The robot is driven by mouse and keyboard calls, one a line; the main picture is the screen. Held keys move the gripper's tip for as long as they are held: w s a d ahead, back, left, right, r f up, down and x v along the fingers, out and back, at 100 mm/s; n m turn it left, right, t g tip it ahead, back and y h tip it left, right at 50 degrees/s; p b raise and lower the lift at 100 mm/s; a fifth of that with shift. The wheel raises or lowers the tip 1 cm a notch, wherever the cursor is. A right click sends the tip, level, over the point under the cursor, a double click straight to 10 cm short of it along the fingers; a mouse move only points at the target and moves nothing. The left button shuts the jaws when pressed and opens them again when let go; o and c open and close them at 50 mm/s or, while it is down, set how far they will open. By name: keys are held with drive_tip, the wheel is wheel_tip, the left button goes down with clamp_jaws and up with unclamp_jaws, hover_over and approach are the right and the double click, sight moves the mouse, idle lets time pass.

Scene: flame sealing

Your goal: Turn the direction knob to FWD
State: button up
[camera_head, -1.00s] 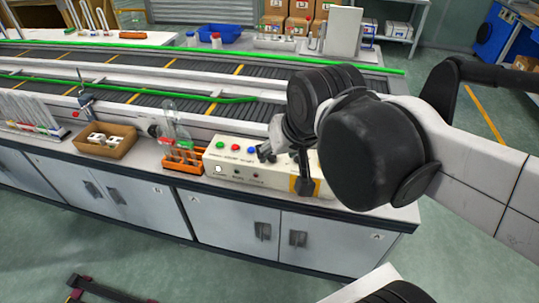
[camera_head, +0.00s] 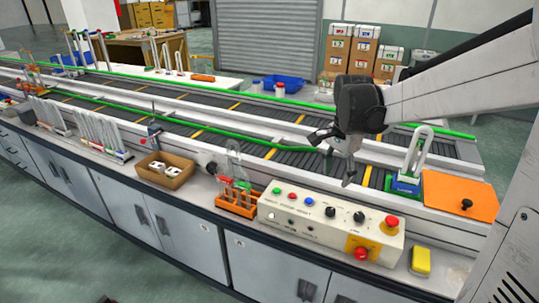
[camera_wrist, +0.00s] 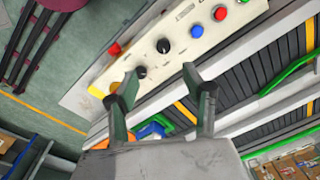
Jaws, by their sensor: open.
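The control box (camera_head: 300,228) is cream with green, red and blue buttons. Two black knobs sit to their right, a left one (camera_head: 330,211) and a right one (camera_head: 359,217). Both knobs also show in the wrist view, one nearer the blue button (camera_wrist: 163,46) and one nearer the gripper (camera_wrist: 140,72). Their labels are too small to read, so I cannot tell which is the direction knob or where it points. My gripper (camera_head: 334,160) is open and empty above the conveyor, behind the box. In the wrist view its spread fingers (camera_wrist: 160,76) are apart from the knobs.
A red mushroom button (camera_head: 392,222) stands at the box's right end, and another (camera_head: 361,254) on its front. A yellow block (camera_head: 420,261) lies to the right. An orange rack with tubes (camera_head: 237,203) stands left of the box. The conveyor (camera_head: 290,150) runs behind.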

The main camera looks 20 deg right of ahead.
sight(330, 210)
drive_tip(key=shift+m+g, duration=0.4)
drive_tip(key=shift+m, duration=0.4)
drive_tip(key=f, duration=0.5)
drive_tip(key=w+d+f+b, duration=0.1)
drive_tip(key=f, duration=0.5)
drive_tip(key=w+f, duration=0.1)
drive_tip(key=f, duration=0.4)
drive_tip(key=shift+d+f, duration=0.15)
drive_tip(key=shift+d, duration=0.1)
drive_tip(key=shift+w, duration=0.1)
clamp_jaws()
drive_tip(key=shift+b, duration=0.3)
drive_tip(key=shift+n, duration=0.4)
drive_tip(key=n+b, duration=0.2)
drive_tip(key=n, duration=0.2)
drive_tip(key=shift+n, duration=0.3)
drive_tip(key=n+b, duration=0.2)
drive_tip(key=n, duration=0.4)
drive_tip(key=shift+n, duration=0.4)
